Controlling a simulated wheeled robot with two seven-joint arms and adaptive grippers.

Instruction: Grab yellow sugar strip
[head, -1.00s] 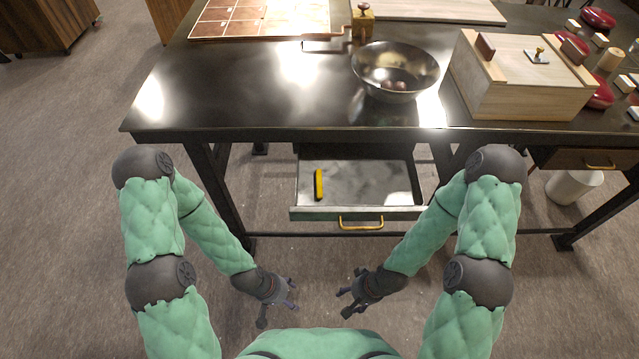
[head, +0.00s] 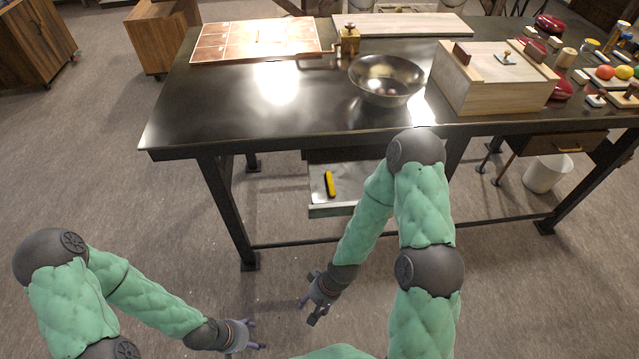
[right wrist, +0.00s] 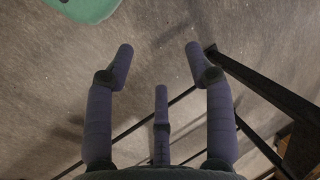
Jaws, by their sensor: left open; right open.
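The yellow sugar strip (head: 329,184) lies in the open metal drawer (head: 318,208) under the table, toward the drawer's left side. My right forearm covers the right part of the drawer and its handle. My right gripper (head: 309,308) is open and empty, in front of and below the drawer. In the right wrist view its spread fingers (right wrist: 160,75) have only floor between them. My left gripper (head: 256,338) is open and empty, low over the floor, further left and away from the drawer.
The dark table (head: 230,115) carries a metal bowl (head: 387,82), a wooden box (head: 480,88) and a tiled board (head: 255,40). A table leg (head: 232,210) stands left of the drawer. A white bin (head: 545,174) is at the right. Floor in front is clear.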

